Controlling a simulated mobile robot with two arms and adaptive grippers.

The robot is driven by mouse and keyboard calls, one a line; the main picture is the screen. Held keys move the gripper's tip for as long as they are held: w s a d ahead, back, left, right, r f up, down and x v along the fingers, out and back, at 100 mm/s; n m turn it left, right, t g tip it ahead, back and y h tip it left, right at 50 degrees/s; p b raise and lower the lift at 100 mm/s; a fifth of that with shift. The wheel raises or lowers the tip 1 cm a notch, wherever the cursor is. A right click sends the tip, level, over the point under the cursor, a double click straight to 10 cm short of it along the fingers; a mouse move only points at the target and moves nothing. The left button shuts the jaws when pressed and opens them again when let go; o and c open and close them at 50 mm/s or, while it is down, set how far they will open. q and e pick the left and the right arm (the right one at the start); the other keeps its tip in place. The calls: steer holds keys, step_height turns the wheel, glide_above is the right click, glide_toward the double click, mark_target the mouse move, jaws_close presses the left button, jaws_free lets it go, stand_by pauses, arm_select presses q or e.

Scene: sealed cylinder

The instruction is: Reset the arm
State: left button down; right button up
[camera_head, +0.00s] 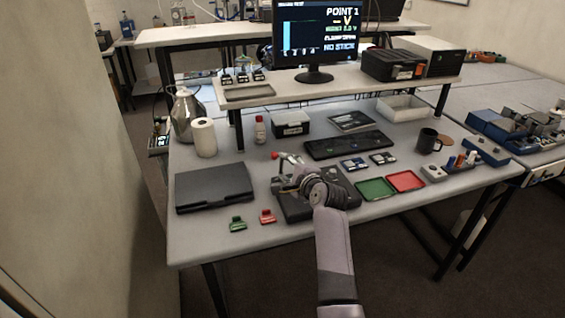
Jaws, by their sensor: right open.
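My right arm reaches up from the bottom middle of the head view over the table (210,243). My right gripper (284,177) is open and points left, over a dark flat device (297,211). The arm and gripper hide much of that device. A small red-tipped thing (275,155) shows close to the gripper's far finger; I cannot tell whether they touch. I see nothing held between the fingers. My left gripper is not in view.
A black closed case (214,187) lies left of the gripper. Green (237,224) and red (268,216) small items lie in front. Green (375,189) and red (406,181) trays lie to the right. A keyboard-like black panel (348,145) and a monitor (318,35) are behind.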

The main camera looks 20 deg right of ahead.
steer(key=s+d+f+n+g, duration=0.1)
steer(key=s+f+n+g, duration=0.2)
steer(key=s+f+n, duration=0.5)
steer(key=s+d+f+n+g, duration=0.15)
steer(key=s+f, duration=0.35)
steer(key=s, duration=0.6)
steer(key=s+a+f+n+g+h, duration=0.1)
steer(key=s+f+n+g, duration=0.15)
steer(key=s+n, duration=0.8)
steer(key=s+a+f+n+g+h, duration=0.1)
steer(key=s+n+g, duration=0.25)
steer(key=s, duration=1.35)
step_height(320, 180, down, 31)
steer(key=s+g+b, duration=0.2)
steer(key=b, duration=0.2)
steer(key=s+d+f+b, duration=0.2)
steer(key=s+f+b, duration=0.1)
steer(key=s+f, duration=1.3)
steer(key=shift+d+f+m+g, duration=0.35)
steer(key=shift+f+g, duration=0.1)
steer(key=shift+f, duration=0.45)
